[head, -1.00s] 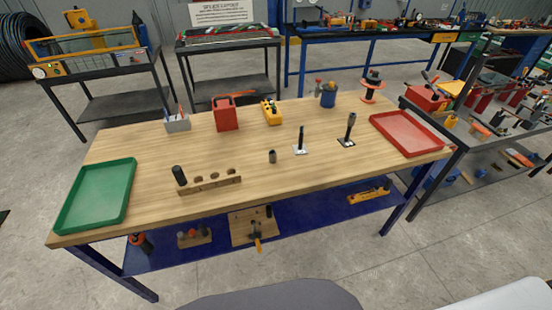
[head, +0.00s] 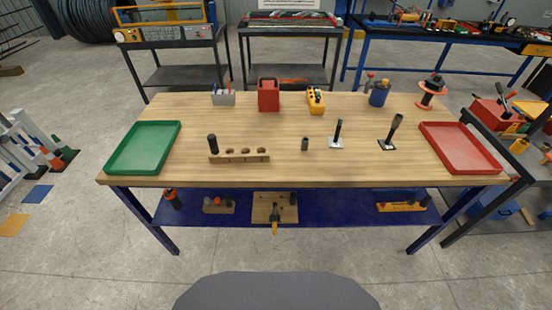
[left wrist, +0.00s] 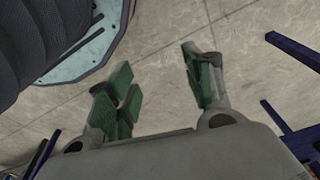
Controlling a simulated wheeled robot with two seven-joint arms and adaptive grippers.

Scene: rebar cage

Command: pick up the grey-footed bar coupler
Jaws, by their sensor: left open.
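Several coupler-like pieces stand on the wooden workbench in the head view. A short dark grey cylinder (head: 305,144) stands upright near the middle. A black cylinder (head: 212,144) stands at the left end of a wooden block with holes (head: 240,158). A dark bar on a pale plate (head: 337,135) stands right of the middle, and a thicker dark bar on a dark and white plate (head: 391,133) leans farther right. Which one has the grey foot is too small to tell. My left gripper (left wrist: 158,82) is open and empty, with green pads, above the concrete floor. My right gripper is not in view.
A green tray (head: 143,148) lies at the bench's left end and a red tray (head: 460,148) at its right. A grey holder (head: 223,98), red box (head: 268,97), yellow tool (head: 316,101) and blue cup (head: 379,96) line the back. The bench's front middle is clear.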

